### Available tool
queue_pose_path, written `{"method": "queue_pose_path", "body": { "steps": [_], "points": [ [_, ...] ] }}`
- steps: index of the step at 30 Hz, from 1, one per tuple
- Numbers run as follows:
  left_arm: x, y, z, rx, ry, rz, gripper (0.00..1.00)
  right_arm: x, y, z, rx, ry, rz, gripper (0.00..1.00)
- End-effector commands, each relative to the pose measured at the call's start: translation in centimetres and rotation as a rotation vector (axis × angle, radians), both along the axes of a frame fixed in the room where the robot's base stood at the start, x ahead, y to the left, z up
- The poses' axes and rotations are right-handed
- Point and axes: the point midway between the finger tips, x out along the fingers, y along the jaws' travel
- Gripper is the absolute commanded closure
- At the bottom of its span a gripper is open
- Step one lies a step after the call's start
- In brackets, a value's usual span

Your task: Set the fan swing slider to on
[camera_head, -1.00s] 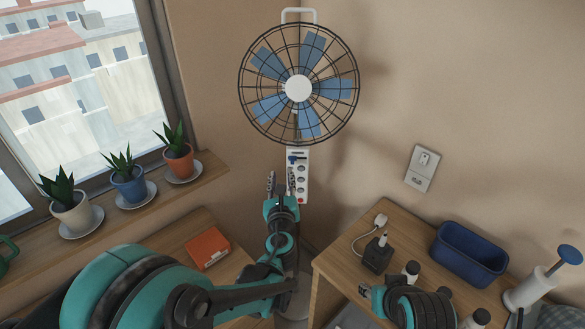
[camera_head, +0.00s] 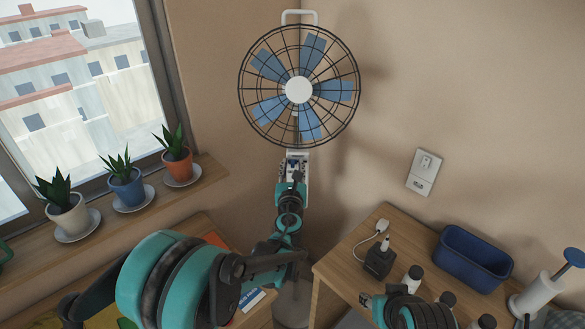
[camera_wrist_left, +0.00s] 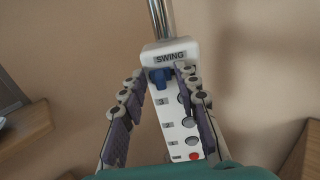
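The fan (camera_head: 299,90) stands in the corner, its white control panel (camera_head: 299,155) below the cage. In the left wrist view the panel (camera_wrist_left: 181,134) has a SWING label on top, a blue slider knob (camera_wrist_left: 160,78) under it toward the left side, numbered round buttons and a red one at the bottom. My left gripper (camera_head: 292,178) is in front of the panel and hides much of it in the head view. In the left wrist view its open fingers (camera_wrist_left: 160,74) stand either side of the knob; contact is unclear. My right gripper (camera_head: 371,301) is low, its fingers unclear.
Potted plants (camera_head: 126,185) line the windowsill at left. The right table (camera_head: 335,265) carries a black charger (camera_head: 378,262), a blue bin (camera_head: 470,258) and several bottles. A wall socket (camera_head: 424,172) is above it. An orange book lies partly behind my left arm.

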Motion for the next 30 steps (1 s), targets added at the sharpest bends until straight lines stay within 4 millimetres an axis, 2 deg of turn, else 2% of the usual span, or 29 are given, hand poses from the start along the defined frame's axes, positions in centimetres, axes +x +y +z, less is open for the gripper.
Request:
{"method": "queue_pose_path", "body": {
  "steps": [2, 5, 6, 14, 21, 29, 30],
  "points": [
    [0.0, 0.0, 0.0, 0.000, 0.000, 0.000, 0.72, 0.0, 0.0, 0.0, 0.000, 0.000, 0.000, 0.60],
    [0.0, 0.0, 0.0, 0.000, 0.000, 0.000, 0.98, 0.0, 0.0, 0.0, 0.000, 0.000, 0.000, 0.60],
    [0.0, 0.0, 0.0, 0.000, 0.000, 0.000, 1.00, 0.0, 0.0, 0.0, 0.000, 0.000, 0.000, 0.60],
    [0.0, -0.3, 0.0, -0.001, 0.000, -0.001, 1.00, 0.0, 0.0, 0.0, 0.000, 0.000, 0.000, 0.60],
    [0.0, -3.4, 0.0, -0.001, 0.000, -0.002, 1.00, 0.0, 0.0, -0.1, 0.000, 0.000, 0.000, 0.60],
    [0.0, -3.5, 0.0, -0.001, 0.000, -0.003, 1.00, 0.0, 0.0, -0.1, 0.000, 0.000, 0.000, 0.60],
    [0.0, -3.6, 0.0, -0.001, 0.000, -0.003, 0.81, 0.0, 0.0, -0.1, 0.000, 0.000, 0.000, 0.60]
  ]
}}
